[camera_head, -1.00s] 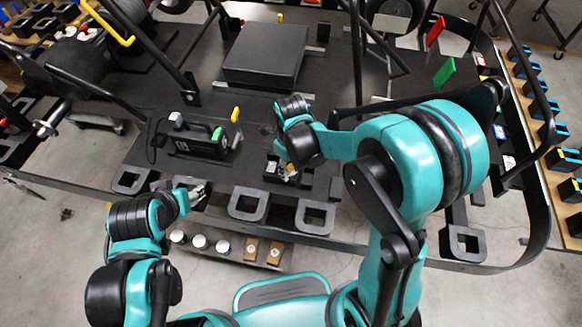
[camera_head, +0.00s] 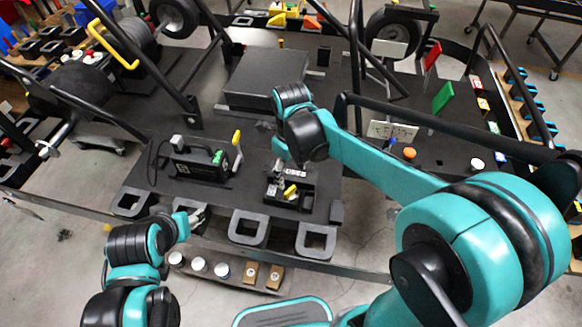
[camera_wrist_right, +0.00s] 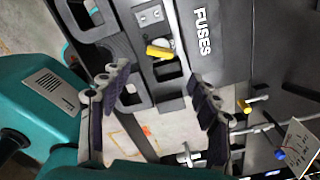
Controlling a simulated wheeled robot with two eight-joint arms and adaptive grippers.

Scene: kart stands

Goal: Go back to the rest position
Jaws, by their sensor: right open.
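My right gripper (camera_head: 280,168) hangs over the black fuse box (camera_head: 304,194) on the kart's front panel. In the right wrist view my right gripper (camera_wrist_right: 155,105) shows its two dark-padded fingers spread apart with nothing between them. My left gripper (camera_head: 198,215) is low at the left of the head view, by the panel's front edge. Its fingers are too small to tell whether they are apart.
A black device (camera_head: 198,165) with a handle stands left of the fuse box. A large dark box (camera_head: 265,78) is behind. Black bars of the kart frame rise around both arms. White cups (camera_head: 199,264) stand on a low shelf below the front edge.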

